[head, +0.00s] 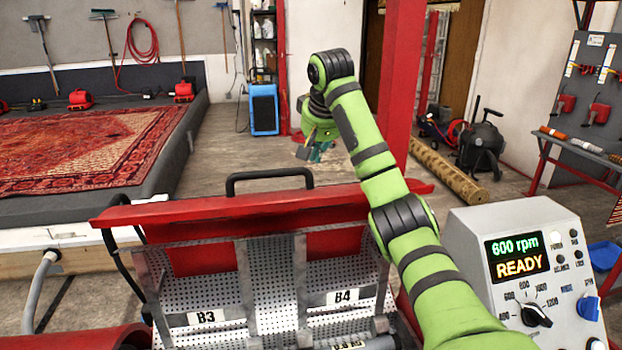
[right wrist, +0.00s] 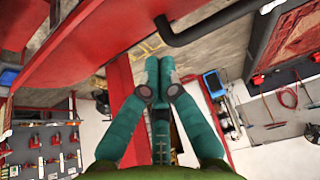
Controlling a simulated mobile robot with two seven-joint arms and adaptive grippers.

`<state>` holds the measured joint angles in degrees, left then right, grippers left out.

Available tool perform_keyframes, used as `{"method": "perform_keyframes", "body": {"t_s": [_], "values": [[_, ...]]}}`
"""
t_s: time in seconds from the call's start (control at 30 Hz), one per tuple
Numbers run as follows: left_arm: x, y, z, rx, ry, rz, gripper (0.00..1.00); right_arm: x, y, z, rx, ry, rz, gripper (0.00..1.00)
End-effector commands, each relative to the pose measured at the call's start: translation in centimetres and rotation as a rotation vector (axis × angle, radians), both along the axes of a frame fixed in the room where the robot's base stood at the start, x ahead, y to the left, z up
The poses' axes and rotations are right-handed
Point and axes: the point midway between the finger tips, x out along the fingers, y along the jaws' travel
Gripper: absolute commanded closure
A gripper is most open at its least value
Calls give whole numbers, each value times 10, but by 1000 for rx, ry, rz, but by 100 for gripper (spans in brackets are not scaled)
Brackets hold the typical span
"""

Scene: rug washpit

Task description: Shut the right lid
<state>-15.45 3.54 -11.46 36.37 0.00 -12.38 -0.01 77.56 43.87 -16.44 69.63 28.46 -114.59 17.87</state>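The right lid (head: 150,216) is a red panel standing raised at the back of the perforated drum (head: 275,300), with a black bar handle (head: 270,176) on its top edge. In the right wrist view the red lid edge (right wrist: 75,62) runs across the upper left and the black handle (right wrist: 210,28) is at the top. My right gripper (head: 318,152) is beyond the lid's top edge, right of the handle, partly hidden by its wrist. Its teal fingers (right wrist: 158,66) meet at the tips, with nothing visible between them, apart from the handle. My left gripper is out of view.
A control box (head: 525,270) reading "600 rpm READY" stands at the right. A red curved cover (head: 75,339) shows at lower left. A red post (head: 400,80) rises behind my right arm. A patterned rug (head: 80,150) lies on a platform at left. Floor behind the lid is mostly clear.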

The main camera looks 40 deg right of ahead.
Motion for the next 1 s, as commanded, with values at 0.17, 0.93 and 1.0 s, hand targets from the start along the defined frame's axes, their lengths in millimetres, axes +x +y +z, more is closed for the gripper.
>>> {"method": "perform_keyframes", "body": {"t_s": [0.17,0.93,1.0], "values": [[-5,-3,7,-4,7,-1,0,5,-4,-10,1,1,-3,100],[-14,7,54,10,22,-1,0,16,-11,-89,-1,0,0,100],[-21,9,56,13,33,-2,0,12,-8,-90,-1,-2,0,100]]}}
